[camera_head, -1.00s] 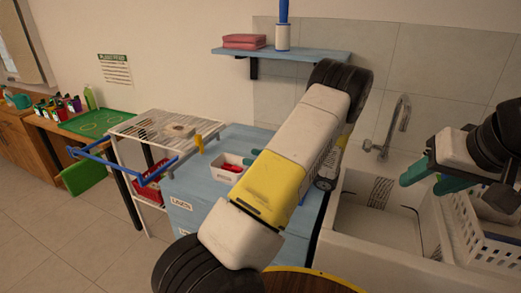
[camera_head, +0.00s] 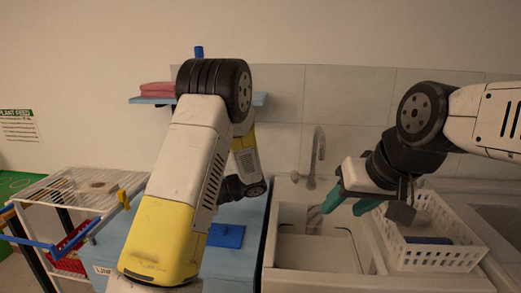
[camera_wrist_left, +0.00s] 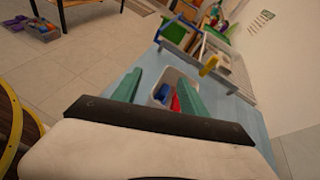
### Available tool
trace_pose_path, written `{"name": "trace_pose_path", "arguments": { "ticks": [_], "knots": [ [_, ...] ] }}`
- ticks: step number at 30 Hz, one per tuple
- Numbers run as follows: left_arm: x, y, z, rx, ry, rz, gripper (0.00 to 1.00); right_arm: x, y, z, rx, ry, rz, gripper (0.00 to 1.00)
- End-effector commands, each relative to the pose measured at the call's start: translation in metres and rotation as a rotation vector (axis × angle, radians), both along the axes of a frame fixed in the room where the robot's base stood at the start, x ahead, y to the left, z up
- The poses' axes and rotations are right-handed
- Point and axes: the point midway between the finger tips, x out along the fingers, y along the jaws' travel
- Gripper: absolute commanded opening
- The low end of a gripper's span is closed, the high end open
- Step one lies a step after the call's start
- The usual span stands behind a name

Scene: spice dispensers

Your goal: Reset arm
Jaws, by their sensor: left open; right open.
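My right gripper (camera_head: 345,203) hangs over the white sink (camera_head: 315,252) in the head view. Its teal fingers are apart and hold nothing. My left arm fills the middle of the head view, and its gripper is hidden there. In the left wrist view my left gripper (camera_wrist_left: 158,92) has its teal fingers spread. A white bin (camera_wrist_left: 180,76) with red and blue items inside shows beyond and between those fingers. The fingers look empty.
A white basket (camera_head: 432,243) stands right of the sink, below my right arm. A metal faucet (camera_head: 316,158) rises behind the sink. A blue shelf (camera_head: 150,101) with pink folded cloths (camera_head: 157,89) is on the wall. A white wire rack (camera_head: 80,190) stands at left.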

Motion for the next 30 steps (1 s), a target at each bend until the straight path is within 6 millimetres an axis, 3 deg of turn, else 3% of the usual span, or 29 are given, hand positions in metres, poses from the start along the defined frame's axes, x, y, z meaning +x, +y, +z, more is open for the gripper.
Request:
{"name": "trace_pose_path", "arguments": {
  "ticks": [5,12,21,30],
  "knots": [
    [-0.048,-0.007,0.026,-0.29,-0.2,0.194,0.51,0.0,0.0,0.0,0.0,0.0,0.0,0.49],
    [-0.1,-0.04,0.059,-0.649,-0.48,0.424,0.51,0.0,0.0,0.0,0.0,0.0,0.0,0.49],
    [-0.15,-0.091,0.111,-1.065,-0.852,0.677,0.51,0.0,0.0,0.0,0.0,0.0,0.0,0.49],
    [-0.181,-0.128,0.156,-1.365,-1.141,0.842,0.51,0.0,0.0,0.0,0.0,0.0,0.0,0.49]
  ]
}}
